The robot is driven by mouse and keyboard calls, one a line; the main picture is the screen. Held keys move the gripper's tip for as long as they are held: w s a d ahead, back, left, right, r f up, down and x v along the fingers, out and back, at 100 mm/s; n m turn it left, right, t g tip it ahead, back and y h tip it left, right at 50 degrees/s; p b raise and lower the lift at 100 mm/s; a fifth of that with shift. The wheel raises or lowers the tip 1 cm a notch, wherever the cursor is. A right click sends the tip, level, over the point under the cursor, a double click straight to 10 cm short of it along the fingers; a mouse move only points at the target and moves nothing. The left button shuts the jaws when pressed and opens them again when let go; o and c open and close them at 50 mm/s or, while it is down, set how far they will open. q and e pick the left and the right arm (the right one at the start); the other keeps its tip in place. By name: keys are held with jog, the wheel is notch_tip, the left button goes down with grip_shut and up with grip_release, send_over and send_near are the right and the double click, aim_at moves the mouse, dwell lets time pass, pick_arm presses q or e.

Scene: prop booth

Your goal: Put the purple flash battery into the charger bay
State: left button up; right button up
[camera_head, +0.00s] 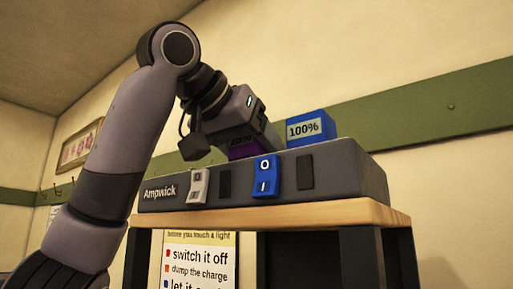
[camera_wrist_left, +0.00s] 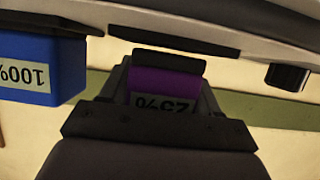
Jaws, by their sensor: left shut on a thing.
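The purple flash battery (camera_head: 243,149) shows just above the top edge of the grey charger (camera_head: 342,178), which is marked "Ampwick". My left gripper (camera_head: 238,138) reaches down over the charger and is shut on the battery. In the left wrist view the purple battery (camera_wrist_left: 163,82) sits between the fingers, with a pale label that appears to read 25% upside down. The battery's lower end is hidden behind the charger's front in the head view. I cannot tell whether it is in a bay. My right gripper is in neither view.
A blue battery marked 100% (camera_head: 310,128) stands at the charger, right of the purple one. The charger's front has a white switch (camera_head: 197,186) and a blue switch (camera_head: 265,175). It rests on a wooden shelf (camera_head: 350,214) with a sign (camera_head: 200,262) below.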

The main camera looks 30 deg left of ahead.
aim_at(241, 141)
pick_arm(q)
jog(key=shift+f+b, duration=0.5)
dwell(0.5)
jog(key=o, duration=1.4)
jog(key=b+v, duration=0.1)
jog(key=v, duration=0.6)
jog(key=shift+s, duration=0.1)
